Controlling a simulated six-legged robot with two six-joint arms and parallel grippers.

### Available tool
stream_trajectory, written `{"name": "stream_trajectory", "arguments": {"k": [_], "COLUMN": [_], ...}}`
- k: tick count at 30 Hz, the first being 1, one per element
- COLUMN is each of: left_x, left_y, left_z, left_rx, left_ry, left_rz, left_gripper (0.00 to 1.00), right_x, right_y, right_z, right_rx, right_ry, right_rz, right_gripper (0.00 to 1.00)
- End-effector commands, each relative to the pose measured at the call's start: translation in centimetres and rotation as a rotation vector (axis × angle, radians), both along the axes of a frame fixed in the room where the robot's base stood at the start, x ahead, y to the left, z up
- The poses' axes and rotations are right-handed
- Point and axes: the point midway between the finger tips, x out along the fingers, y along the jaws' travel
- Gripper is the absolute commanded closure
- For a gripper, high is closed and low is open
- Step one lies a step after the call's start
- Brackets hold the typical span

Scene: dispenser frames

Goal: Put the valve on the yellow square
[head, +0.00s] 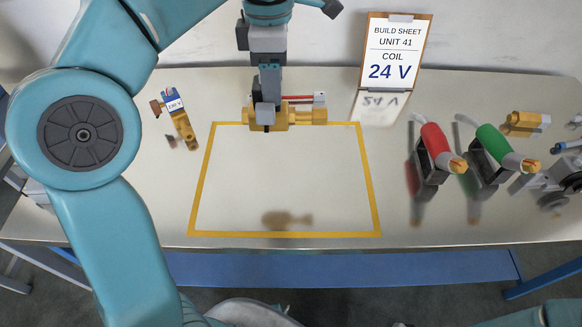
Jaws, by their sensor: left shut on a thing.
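My left gripper (266,112) reaches in at the top centre and points down. It is shut on a brass valve (300,115) with a thin red part along its top. The gripper covers part of the valve body. The yellow square (198,185) is a taped outline on the pale table. In the picture the valve overlaps the square's far edge. A dark shadow of the valve's shape lies inside the square near its front edge, apart from the valve, so the valve appears held above the table.
A build sheet (394,52) reading "COIL 24 V" stands behind. A small brass part with a blue-and-white label (179,118) is at the left. Red (434,140) and green (494,143) cylinders on dark stands, and another brass part (522,122), are at the right. The square's inside looks clear.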

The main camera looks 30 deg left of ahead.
Motion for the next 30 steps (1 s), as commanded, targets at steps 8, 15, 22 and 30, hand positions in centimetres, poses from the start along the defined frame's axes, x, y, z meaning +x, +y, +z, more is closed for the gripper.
{"name": "stream_trajectory", "arguments": {"k": [8,15,22,30], "left_x": [-0.3,-0.2,0.0,0.1], "left_y": [0.4,0.2,0.0,-0.1], "left_z": [-8.0,-13.2,-15.6,-18.6], "left_rx": [0.0,-0.001,0.0,-0.001], "left_ry": [0.004,0.002,0.002,-0.001], "left_rz": [0.003,0.002,-0.001,0.0], "left_gripper": [1.0,1.0,1.0,1.0], "right_x": [0.0,0.0,0.0,0.0], "right_y": [0.0,0.0,0.0,0.0], "right_z": [-2.8,-3.8,-4.2,-4.7], "right_rx": [0.0,0.0,0.0,0.0], "right_ry": [0.0,0.0,0.0,0.0], "right_rz": [0.0,0.0,0.0,0.0], "right_gripper": [0.57,0.57,0.57,0.57]}}
